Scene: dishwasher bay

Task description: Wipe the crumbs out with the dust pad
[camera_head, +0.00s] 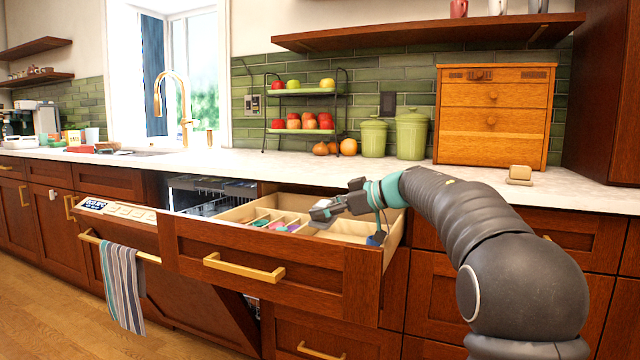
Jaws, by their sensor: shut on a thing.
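A pulled-out wooden drawer (300,275) stands open below the counter, with a pale inside and dividers. My gripper (325,212) is over the middle of the drawer, pointing left and down. It is shut on a small pale piece, which seems to be the dust pad (321,223); the fingers hide much of it. I cannot tell whether the pad touches the drawer floor. Crumbs are too small to make out. The right compartment looks mostly bare, partly hidden by my wrist.
Colourful items (272,224) lie in the drawer's left compartments. An open dishwasher (205,196) with a striped towel (122,288) is at left. A small beige block (519,175), green canisters (411,135) and a wooden box (493,115) stand on the counter. The counter front is clear.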

